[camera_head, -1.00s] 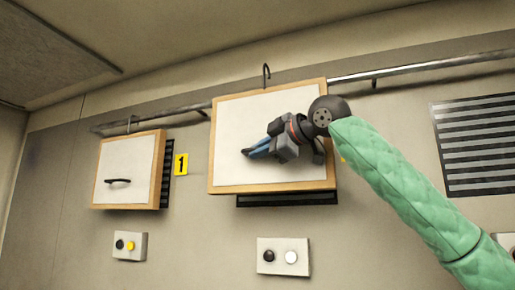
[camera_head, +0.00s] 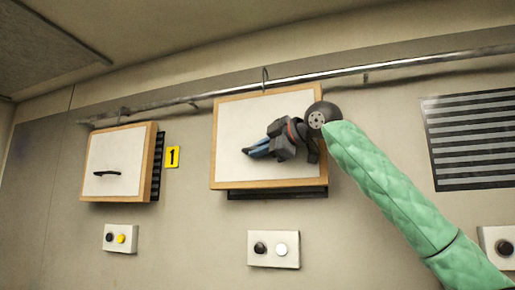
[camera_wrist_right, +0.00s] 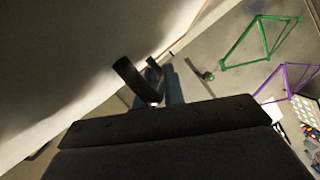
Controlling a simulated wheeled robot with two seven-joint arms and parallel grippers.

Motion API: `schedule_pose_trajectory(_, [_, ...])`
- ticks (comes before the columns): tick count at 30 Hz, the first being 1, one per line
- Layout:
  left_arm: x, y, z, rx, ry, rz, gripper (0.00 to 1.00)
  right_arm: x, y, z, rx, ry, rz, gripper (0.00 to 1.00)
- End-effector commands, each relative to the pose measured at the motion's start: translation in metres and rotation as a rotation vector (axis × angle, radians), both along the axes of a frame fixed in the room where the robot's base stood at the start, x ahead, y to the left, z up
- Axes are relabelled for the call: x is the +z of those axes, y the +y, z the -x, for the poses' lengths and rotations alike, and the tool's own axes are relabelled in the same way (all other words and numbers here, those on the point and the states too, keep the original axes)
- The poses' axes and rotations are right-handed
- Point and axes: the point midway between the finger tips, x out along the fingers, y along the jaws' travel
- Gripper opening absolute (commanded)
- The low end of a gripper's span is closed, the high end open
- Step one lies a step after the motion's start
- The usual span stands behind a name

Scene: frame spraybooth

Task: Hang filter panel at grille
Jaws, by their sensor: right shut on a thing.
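The filter panel (camera_head: 232,140), white with a wooden frame, is upright in front of a dark grille (camera_head: 290,193), which shows only below its lower edge. A thin hook (camera_head: 265,76) on its top edge overlaps the rail; I cannot tell whether it bears on it. My right gripper (camera_head: 259,150), with blue-tipped fingers, is shut on the panel at its middle; the gripper hides the handle there. In the right wrist view, the dark handle (camera_wrist_right: 130,77) shows by the fingers, beside the pale panel face (camera_wrist_right: 70,60). My left gripper is not in view.
A metal rail (camera_head: 410,64) runs along the wall. Another panel (camera_head: 115,150) hangs at the left beside a yellow sign (camera_head: 172,157). A bare grille (camera_head: 472,138) is at right. Button boxes (camera_head: 273,249) sit below. Green (camera_wrist_right: 262,40) and purple (camera_wrist_right: 292,82) frames show in the wrist view.

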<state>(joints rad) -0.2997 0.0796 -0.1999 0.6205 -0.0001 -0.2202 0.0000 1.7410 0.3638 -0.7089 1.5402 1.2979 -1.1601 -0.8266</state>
Motion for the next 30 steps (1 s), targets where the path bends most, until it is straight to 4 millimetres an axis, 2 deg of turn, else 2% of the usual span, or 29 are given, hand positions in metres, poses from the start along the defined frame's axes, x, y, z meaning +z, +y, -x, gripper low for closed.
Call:
schedule_pose_trajectory(4, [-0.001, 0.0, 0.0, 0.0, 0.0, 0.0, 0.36, -0.001, -0.003, -0.007, 0.0, 0.0, -0.002, 0.0])
schedule_pose_trajectory(18, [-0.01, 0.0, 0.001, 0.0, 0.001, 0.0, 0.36, -0.027, -0.003, -0.006, 0.0, -0.002, -0.001, 0.0])
schedule_pose_trajectory(30, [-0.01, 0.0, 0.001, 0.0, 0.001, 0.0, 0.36, -0.03, -0.003, -0.006, -0.001, -0.002, -0.001, 0.0])
